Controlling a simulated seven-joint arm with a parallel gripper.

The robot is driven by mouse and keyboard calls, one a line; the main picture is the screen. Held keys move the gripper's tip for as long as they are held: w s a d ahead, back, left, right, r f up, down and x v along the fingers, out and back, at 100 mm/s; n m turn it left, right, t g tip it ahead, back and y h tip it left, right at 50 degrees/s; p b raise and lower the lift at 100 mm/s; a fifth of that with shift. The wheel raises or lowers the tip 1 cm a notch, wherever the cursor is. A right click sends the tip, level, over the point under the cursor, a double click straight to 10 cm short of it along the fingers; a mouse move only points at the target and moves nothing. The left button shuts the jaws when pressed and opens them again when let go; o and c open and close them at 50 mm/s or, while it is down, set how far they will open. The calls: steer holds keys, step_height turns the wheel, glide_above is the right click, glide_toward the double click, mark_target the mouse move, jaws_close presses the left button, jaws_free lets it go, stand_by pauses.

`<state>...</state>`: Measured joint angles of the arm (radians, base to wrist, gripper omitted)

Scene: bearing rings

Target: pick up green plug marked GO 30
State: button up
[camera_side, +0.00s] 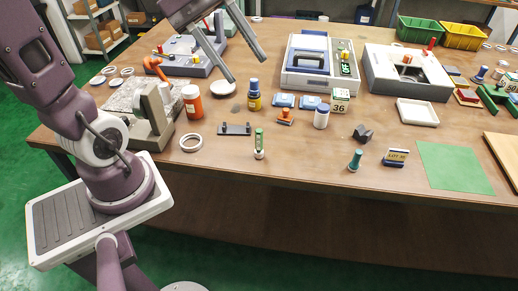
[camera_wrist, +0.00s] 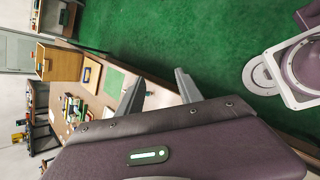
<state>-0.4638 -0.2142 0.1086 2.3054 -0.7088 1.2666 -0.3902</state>
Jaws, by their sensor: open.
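A small upright plug with a green top and a pale body (camera_side: 259,144) stands near the front edge of the table, left of centre in the side view. A darker teal-green plug (camera_side: 355,160) stands farther right, near the same edge. Any marking on either is too small to read, so I cannot tell which is GO 30. My gripper (camera_side: 247,71) is open and empty, high above the table and behind both plugs in the side picture. Its two spread fingers also show in the wrist view (camera_wrist: 158,86), with no plug between them.
A dark block (camera_side: 235,129), a white ring (camera_side: 191,142), an orange-handled stamp (camera_side: 286,117) and a white-and-blue bottle (camera_side: 321,116) stand around the pale-bodied plug. A LOT 20 block (camera_side: 396,158) is beside the teal plug. A green mat (camera_side: 453,167) lies clear at right.

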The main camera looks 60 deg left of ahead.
mark_target(259, 144)
steer(key=w+a+n+t+h, duration=0.1)
steer(key=w+a+n+t, duration=0.35)
steer(key=a+n, duration=0.25)
steer(key=w+a+n+t+h, duration=0.1)
steer(key=w+a+n+t, duration=0.2)
steer(key=w+a+n, duration=0.3)
steer(key=shift+g, duration=0.35)
steer(key=f, duration=2)
steer(key=s+f, duration=0.1)
steer(key=f, duration=1)
steer(key=shift+a, duration=0.25)
steer(key=x, duration=0.3)
steer(key=f+x, duration=0.1)
steer(key=x, duration=0.2)
steer(key=shift+s+f, duration=0.1)
steer(key=shift+f, duration=0.2)
steer(key=shift+w+d+f, duration=0.15)
steer(key=shift+w, duration=0.1)
jaws_close()
